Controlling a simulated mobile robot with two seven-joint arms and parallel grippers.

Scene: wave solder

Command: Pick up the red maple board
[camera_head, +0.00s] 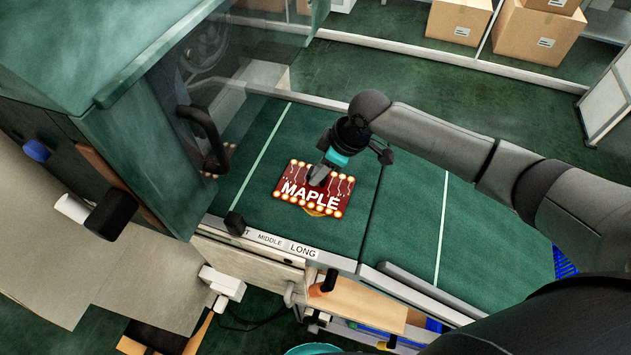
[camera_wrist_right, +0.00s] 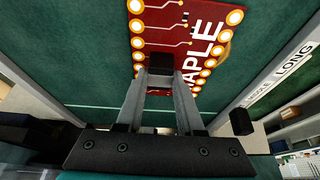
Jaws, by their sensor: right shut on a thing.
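The red maple board (camera_head: 294,190) is a flat red board with white "MAPLE" lettering and gold round pads along its edges. It shows on or just above the green conveyor surface (camera_head: 260,213); I cannot tell whether it touches. My right gripper (camera_head: 319,177) reaches in from the right and is shut on the board. In the right wrist view the board (camera_wrist_right: 185,35) is at the top, between and beyond the fingertips (camera_wrist_right: 162,62), which cover part of the lettering. My left gripper is not in view.
A green machine housing (camera_head: 135,150) with a clear hood and black handle (camera_head: 205,135) stands at the left. A label strip reading "MIDDLE" and "LONG" (camera_head: 272,241) runs along the front edge. The green surface right of the board is clear. Cardboard boxes (camera_head: 540,30) stand at the back.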

